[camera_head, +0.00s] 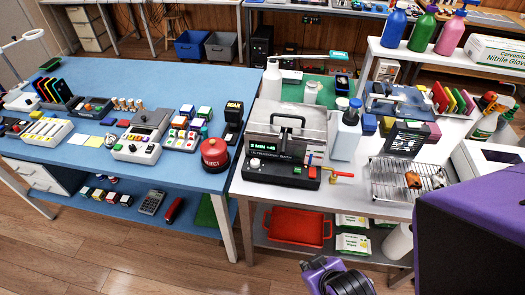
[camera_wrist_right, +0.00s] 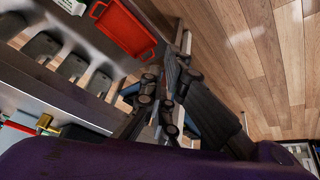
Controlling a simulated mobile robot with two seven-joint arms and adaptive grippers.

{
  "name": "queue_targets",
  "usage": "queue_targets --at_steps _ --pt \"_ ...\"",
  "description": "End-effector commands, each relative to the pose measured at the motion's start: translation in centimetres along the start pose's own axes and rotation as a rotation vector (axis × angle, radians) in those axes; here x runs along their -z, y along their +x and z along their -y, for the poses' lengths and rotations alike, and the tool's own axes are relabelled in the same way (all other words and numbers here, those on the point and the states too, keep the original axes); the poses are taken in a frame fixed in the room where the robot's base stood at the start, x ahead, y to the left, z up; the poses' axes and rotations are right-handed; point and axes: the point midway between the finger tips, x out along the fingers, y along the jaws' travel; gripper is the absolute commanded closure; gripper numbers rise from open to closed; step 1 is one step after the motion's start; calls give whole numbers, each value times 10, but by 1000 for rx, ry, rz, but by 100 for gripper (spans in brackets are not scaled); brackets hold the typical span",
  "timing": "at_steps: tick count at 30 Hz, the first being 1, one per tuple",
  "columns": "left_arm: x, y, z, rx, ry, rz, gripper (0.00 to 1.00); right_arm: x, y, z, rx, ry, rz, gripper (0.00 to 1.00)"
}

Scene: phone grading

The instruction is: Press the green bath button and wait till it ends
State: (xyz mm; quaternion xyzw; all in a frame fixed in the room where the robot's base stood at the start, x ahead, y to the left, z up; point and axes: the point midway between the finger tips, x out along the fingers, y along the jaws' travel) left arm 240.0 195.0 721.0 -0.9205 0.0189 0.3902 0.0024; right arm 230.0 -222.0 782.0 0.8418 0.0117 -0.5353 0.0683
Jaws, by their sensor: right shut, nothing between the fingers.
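The ultrasonic bath (camera_head: 288,135) stands on the front left of the white bench, with a grey lid and a dark handle on top. Its black front panel carries a lit display with green lettering, which I cannot read for certain, and a white knob. A small green button (camera_head: 297,170) shows on the panel, near a red part. My right gripper (camera_wrist_right: 165,95) is shut and empty in the right wrist view, low in front of the bench and apart from the bath. My left gripper is not in view.
A white bottle (camera_head: 346,132) stands right of the bath, and a red-handled tap sticks out at its front right. A wire rack (camera_head: 405,182) lies farther right. A red tray (camera_head: 298,227) sits on the shelf below. The red round button (camera_head: 214,154) is on the blue table.

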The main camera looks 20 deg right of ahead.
Motion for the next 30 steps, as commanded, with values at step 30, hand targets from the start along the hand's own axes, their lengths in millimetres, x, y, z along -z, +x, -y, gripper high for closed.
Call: queue_targets --at_steps 30 --pt "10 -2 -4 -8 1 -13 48 320 -72 -150 -481 -1348 413 100"
